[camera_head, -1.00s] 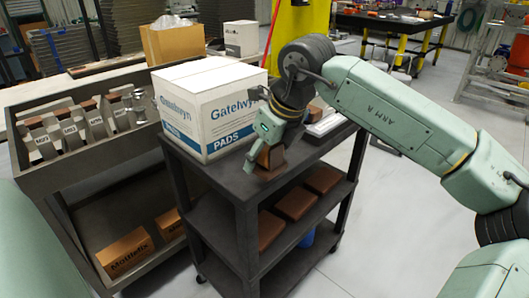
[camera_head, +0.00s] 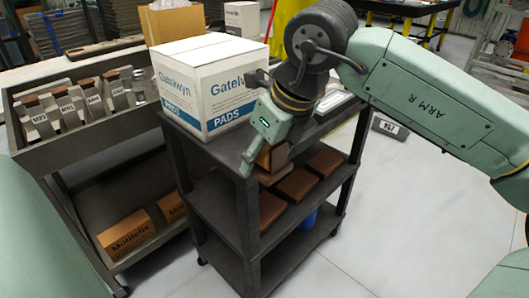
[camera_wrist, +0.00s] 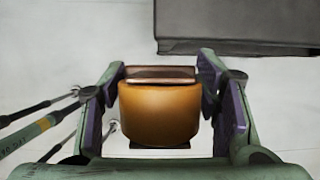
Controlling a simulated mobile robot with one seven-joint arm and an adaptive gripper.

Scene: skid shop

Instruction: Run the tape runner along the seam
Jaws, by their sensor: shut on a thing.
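A white carton (camera_head: 208,88) with blue "Gatelwyn PADS" print stands closed on the top shelf of a dark cart (camera_head: 240,150). A faint line runs across its top; I cannot tell whether it is the seam. My gripper (camera_head: 260,158) is shut on a brown-orange thing (camera_head: 277,156), likely the tape runner, in front of the carton's near right side, by the cart's front edge. In the wrist view, the rounded orange body (camera_wrist: 160,113) with a flat brown top sits between both finger pads (camera_wrist: 160,100). Pale floor shows behind it.
Brown blocks (camera_head: 295,185) lie on the cart's middle shelf. A grey rack (camera_head: 60,145) with labelled holders stands at left, with Multifix boxes (camera_head: 126,235) below. An open brown carton (camera_head: 172,22) stands behind. The cart's dark edge (camera_wrist: 238,25) shows at upper right in the wrist view.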

